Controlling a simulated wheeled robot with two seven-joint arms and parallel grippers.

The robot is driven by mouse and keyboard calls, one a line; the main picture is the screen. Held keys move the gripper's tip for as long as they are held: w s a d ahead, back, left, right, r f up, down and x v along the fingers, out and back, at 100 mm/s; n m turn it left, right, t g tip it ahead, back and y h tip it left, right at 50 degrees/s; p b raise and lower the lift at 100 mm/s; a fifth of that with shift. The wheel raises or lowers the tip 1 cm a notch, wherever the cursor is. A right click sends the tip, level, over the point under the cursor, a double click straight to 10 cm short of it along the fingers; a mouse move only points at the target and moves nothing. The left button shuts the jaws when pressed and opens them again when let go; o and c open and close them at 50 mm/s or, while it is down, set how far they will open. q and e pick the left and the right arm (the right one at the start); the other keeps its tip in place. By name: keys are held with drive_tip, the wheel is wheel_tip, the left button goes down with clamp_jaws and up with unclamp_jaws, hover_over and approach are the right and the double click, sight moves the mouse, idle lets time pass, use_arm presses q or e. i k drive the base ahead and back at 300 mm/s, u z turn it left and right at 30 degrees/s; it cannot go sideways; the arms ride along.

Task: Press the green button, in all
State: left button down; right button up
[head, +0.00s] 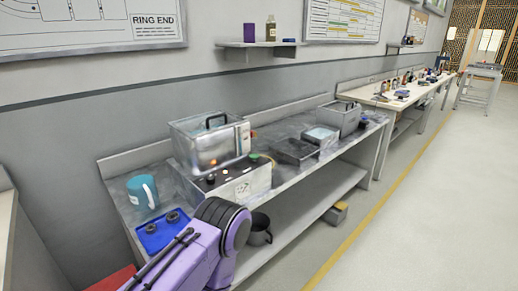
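A grey machine (230,187) with a clear-sided, lidded box (205,140) on top stands on the near workbench. Its sloping black top panel (222,174) carries several small knobs or buttons and an orange spot. A small yellow-green spot (254,157) shows at the right end of this panel; it is too small to tell if it is the green button. A purple arm of mine (200,250) comes up from the bottom edge in front of the bench. Neither gripper's fingers show.
On the workbench (290,122), a teal mug (143,192) and a blue tray (163,231) with dark round parts stand left of the machine. Dark boxes and a grey handled box (339,117) stand right. A dark pot (259,229) is below. The floor right is clear.

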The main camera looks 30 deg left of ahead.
sight(254, 156)
drive_tip(key=u, duration=0.35)
drive_tip(key=i, duration=0.6)
drive_tip(key=u, duration=0.35)
